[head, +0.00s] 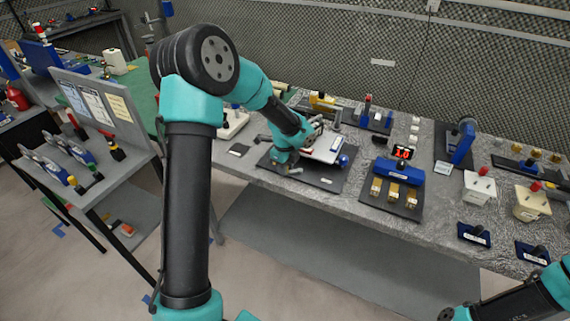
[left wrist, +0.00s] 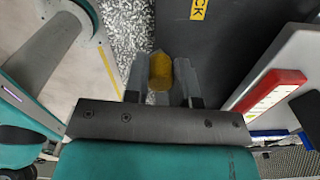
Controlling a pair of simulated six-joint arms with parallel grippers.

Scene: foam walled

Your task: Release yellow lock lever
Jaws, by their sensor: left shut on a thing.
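The yellow lock lever (left wrist: 160,72) shows in the left wrist view as a yellow, rounded block between my fingers. My left gripper (left wrist: 160,88) is shut on it, with one grey finger on each side. In the head view my left gripper (head: 290,170) is low over the black plate (head: 322,181), and the lever cannot be made out there. A yellow label (left wrist: 198,9) with the letters "CK" lies on the plate just beyond the lever. My right arm shows at the bottom right of the head view, but its gripper cannot be seen.
A white device (head: 326,149) with a blue knob (head: 343,160) stands beside my left gripper. In the wrist view a red-and-white piece (left wrist: 265,92) is close on the right.

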